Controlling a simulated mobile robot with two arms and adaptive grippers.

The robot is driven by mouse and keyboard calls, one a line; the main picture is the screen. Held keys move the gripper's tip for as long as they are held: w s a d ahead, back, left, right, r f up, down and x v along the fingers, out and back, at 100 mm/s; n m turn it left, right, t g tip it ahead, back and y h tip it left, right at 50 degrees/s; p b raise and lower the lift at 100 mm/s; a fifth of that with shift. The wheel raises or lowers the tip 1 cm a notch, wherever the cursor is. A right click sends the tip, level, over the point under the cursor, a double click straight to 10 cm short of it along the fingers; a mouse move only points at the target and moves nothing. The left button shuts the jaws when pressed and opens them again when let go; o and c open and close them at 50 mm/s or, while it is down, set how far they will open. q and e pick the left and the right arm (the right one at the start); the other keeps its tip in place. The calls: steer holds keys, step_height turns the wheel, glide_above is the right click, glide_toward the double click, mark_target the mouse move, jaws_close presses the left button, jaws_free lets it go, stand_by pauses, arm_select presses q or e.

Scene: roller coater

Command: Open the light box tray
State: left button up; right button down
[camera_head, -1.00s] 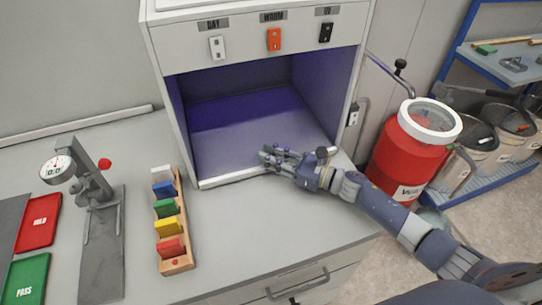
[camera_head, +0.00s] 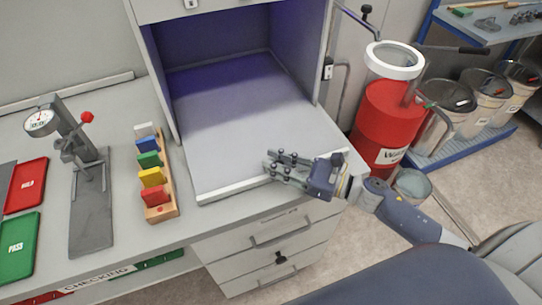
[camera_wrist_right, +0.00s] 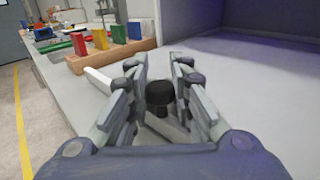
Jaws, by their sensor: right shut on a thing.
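The light box (camera_head: 151,75) stands on the counter, its inside lit violet. Its flat grey tray (camera_head: 235,135) is slid out of the opening toward the front, with a pale front lip (camera_head: 225,190). My right gripper (camera_head: 270,168) is at the right part of that lip. In the right wrist view a dark round knob (camera_wrist_right: 160,94) sits between the fingers of my right gripper (camera_wrist_right: 163,85), which is shut on it. In the head view the fingers hide the knob. My left gripper is not in view.
A wooden rack (camera_head: 166,208) of coloured blocks stands left of the tray. A dial gauge stand (camera_head: 90,205) and red and green trays lie further left. Drawers (camera_head: 275,235) are below the counter. A red drum (camera_head: 390,120) stands on the right.

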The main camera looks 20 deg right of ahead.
steer(key=shift+s+d, duration=0.25)
steer(key=shift+s, duration=0.35)
steer(key=c, duration=1.4)
jaws_free()
steer(key=shift+c, duration=0.2)
steer(key=shift+d, duration=0.2)
steer(key=shift+a, duration=0.1)
steer(key=shift+s+d+f, duration=0.1)
steer(key=shift+s+d, duration=0.15)
steer(key=shift+s, duration=0.15)
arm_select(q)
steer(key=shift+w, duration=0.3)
arm_select(e)
steer(key=v, duration=1.1)
steer(key=shift+d, duration=0.15)
